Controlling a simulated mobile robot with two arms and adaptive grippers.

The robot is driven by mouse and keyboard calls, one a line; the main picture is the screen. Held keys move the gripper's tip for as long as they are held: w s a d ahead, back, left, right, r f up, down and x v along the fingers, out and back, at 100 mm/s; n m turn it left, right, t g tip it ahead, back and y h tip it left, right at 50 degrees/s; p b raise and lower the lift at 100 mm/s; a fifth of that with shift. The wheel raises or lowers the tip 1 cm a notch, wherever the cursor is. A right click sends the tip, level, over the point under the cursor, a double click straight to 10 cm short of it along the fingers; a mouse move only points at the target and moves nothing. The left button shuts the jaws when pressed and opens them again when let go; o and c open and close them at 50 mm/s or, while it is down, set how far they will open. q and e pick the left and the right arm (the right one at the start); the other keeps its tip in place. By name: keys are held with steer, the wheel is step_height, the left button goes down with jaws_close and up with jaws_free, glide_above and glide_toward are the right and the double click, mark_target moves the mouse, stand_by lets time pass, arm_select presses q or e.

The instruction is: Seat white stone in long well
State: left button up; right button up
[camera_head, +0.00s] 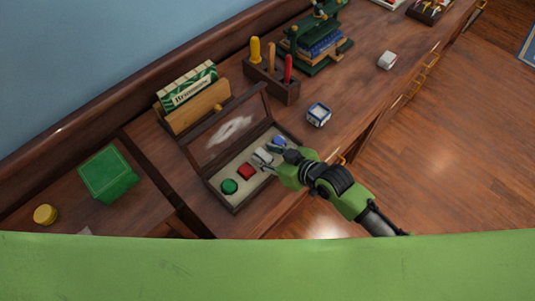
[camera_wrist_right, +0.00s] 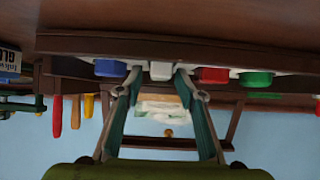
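The white stone (camera_head: 263,156) sits in the open wooden box (camera_head: 236,207), between the red stone (camera_head: 246,171) and the blue stone (camera_head: 279,142). The green round stone (camera_head: 229,186) is at the box's near-left end. My right gripper (camera_head: 278,163) reaches in from the right, at the white stone. In the wrist view the white stone (camera_wrist_right: 161,70) shows between my right fingertips (camera_wrist_right: 160,73), with a small gap on each side. The fingers are apart. I cannot tell the stone's exact depth in its well. My left gripper is out of view.
The box's raised lid (camera_head: 226,128) stands behind the stones. A white-and-blue glue container (camera_head: 319,114) is right of the box, and a tool rack (camera_head: 271,82) is behind. A green box (camera_head: 108,174) stands at left. A small white block (camera_head: 387,61) lies farther right.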

steer(key=shift+s+d, duration=0.1)
steer(key=shift+s, duration=0.1)
steer(key=v, duration=1.1)
steer(key=shift+d+r+b, duration=0.15)
steer(key=shift+r+b, duration=0.15)
steer(key=shift+r, duration=0.15)
steer(key=shift+s, duration=0.1)
